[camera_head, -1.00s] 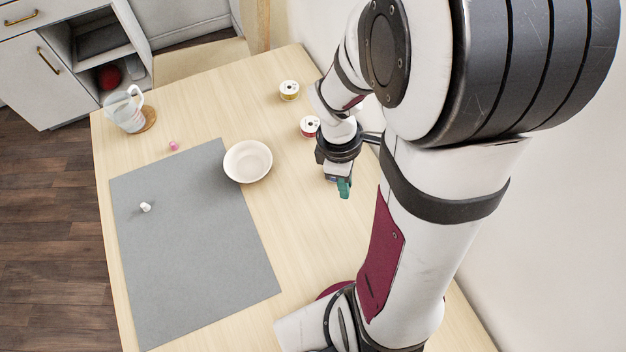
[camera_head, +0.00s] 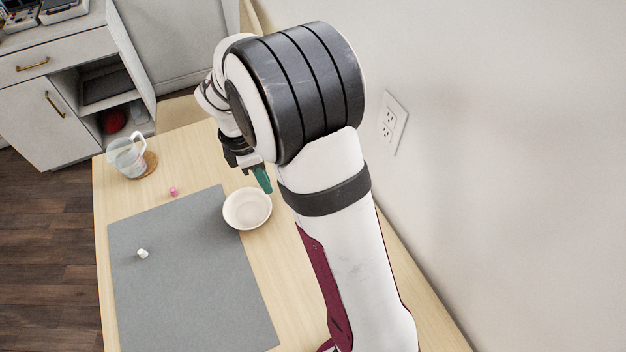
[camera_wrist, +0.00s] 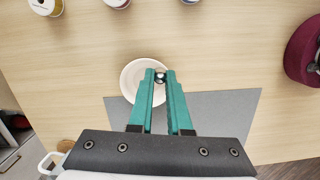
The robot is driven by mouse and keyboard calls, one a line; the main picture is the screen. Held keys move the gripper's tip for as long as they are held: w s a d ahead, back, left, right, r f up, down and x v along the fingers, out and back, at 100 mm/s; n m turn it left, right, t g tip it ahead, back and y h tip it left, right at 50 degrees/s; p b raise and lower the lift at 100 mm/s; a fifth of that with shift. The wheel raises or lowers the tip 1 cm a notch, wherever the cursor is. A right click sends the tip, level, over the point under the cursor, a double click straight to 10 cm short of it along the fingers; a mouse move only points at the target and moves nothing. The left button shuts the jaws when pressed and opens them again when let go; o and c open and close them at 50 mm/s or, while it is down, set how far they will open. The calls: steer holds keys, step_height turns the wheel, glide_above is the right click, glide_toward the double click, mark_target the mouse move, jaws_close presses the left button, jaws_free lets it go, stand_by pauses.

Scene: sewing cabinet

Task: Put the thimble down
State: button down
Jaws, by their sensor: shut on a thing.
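My gripper (camera_wrist: 160,76) has teal fingers and is shut on a small shiny silver thimble (camera_wrist: 160,78), held between the fingertips. In the head view my gripper (camera_head: 265,182) is above the table beside the bowl's upper right; the thimble is hidden there. The cream bowl (camera_head: 247,209) stands at the grey mat's upper right edge. In the wrist view the bowl (camera_wrist: 130,83) shows below and behind the fingertips, partly covered by the left finger. The thimble's height above it is hard to tell.
A grey mat (camera_head: 190,290) is mostly clear, with a small white piece (camera_head: 143,253) on it. A small pink piece (camera_head: 173,191) lies beyond the mat. A mug (camera_head: 125,158) stands at the far left corner. Several spools, including a yellow one (camera_wrist: 45,6), line the wrist view's top.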

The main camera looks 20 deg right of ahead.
steer(key=n, duration=0.2)
glide_above(251, 213)
steer(key=f, duration=1.1)
steer(key=shift+a, duration=0.35)
steer(key=c, duration=0.8)
jaws_free()
steer(key=shift+r, duration=0.1)
step_height(251, 213, up, 7)
steer(key=shift+f, duration=0.1)
